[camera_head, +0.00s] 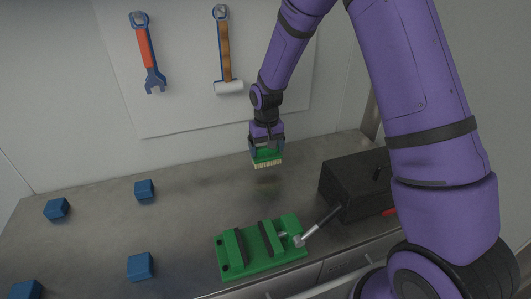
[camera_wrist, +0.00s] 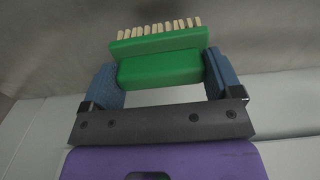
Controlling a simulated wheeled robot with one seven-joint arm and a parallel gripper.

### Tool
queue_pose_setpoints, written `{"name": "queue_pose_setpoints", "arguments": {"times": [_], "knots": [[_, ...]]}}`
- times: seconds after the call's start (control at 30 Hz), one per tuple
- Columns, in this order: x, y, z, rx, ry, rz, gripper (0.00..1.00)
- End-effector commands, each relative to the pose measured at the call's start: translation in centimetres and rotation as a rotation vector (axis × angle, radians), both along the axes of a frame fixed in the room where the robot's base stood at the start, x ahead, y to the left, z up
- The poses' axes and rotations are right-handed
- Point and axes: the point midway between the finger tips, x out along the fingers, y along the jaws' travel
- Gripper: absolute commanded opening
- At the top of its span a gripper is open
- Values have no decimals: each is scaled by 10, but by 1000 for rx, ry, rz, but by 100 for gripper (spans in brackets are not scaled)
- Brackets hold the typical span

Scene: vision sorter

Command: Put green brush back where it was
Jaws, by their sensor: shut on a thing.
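The green brush (camera_head: 267,156) has a green body and pale bristles that point down in the head view. My gripper (camera_head: 266,146) is shut on it and holds it above the metal worktop, near the back wall. In the wrist view, the brush (camera_wrist: 160,66) sits between the two blue fingers of my gripper (camera_wrist: 162,76), with its bristles at the far side. A faint dark patch on the worktop lies below the brush, and the brush appears clear of the surface.
A green vise (camera_head: 262,250) stands at the worktop's front, with a dark box (camera_head: 350,182) to its right. Several blue blocks (camera_head: 145,189) lie at the left. A wrench (camera_head: 148,52) and a hammer (camera_head: 224,50) hang on the white wall board (camera_head: 180,75). The worktop's middle (camera_head: 200,205) is free.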

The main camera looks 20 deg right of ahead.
Motion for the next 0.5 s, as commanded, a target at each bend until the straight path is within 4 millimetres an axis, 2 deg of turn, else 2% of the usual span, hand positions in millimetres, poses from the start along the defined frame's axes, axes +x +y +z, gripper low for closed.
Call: {"name": "queue_pose_setpoints", "arguments": {"times": [0.3,0.5], "knots": [[23,-5,-2,0,-1,-1,59],[21,-4,-33,0,3,0,59]]}}
